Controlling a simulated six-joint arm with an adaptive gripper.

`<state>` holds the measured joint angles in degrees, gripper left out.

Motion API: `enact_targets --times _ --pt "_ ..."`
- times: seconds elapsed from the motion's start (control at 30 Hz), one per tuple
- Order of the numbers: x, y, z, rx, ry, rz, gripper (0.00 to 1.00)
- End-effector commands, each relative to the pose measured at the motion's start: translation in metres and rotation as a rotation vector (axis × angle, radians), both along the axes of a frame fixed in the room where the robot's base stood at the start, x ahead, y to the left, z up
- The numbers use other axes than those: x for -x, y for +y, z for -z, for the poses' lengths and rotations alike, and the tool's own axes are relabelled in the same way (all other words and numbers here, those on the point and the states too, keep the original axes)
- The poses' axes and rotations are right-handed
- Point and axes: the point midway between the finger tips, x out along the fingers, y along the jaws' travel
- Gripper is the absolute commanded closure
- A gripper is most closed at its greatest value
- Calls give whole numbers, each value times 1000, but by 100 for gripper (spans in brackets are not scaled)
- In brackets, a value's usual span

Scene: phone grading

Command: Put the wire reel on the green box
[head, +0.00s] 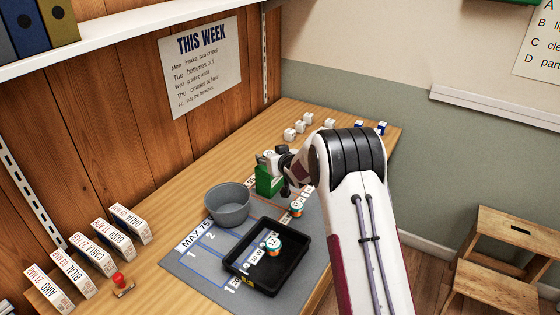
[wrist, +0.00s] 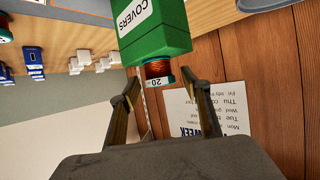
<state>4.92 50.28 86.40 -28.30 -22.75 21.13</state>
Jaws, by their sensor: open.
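The green box (head: 268,182) stands on the bench behind the grey mat, partly hidden by my gripper. It fills the upper middle of the wrist view (wrist: 160,38), where its label reads COVERS. A copper-coloured wire reel (wrist: 158,69) with a label reading 20 sits against the box's top face in that inverted view. My gripper (wrist: 162,78) is open, its fingers on either side of the reel's near end; I cannot tell whether they touch it. In the head view my gripper (head: 284,168) is at the box's top, and this reel is not clear there.
A black tray (head: 243,287) holds another reel (head: 273,246). A further reel (head: 297,210) stands on the mat (head: 195,268), right of the grey bowl (head: 228,206). White blocks (head: 289,134) and blue items (head: 382,128) lie at the back. Labelled boxes (head: 90,257) line the left side.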

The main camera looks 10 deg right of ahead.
Motion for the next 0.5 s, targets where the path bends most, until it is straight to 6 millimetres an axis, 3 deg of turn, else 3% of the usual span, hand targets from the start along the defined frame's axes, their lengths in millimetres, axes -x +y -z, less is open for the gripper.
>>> enact_targets --times 0.5 --pt "45 -6 -23 -1 -1 0 53"
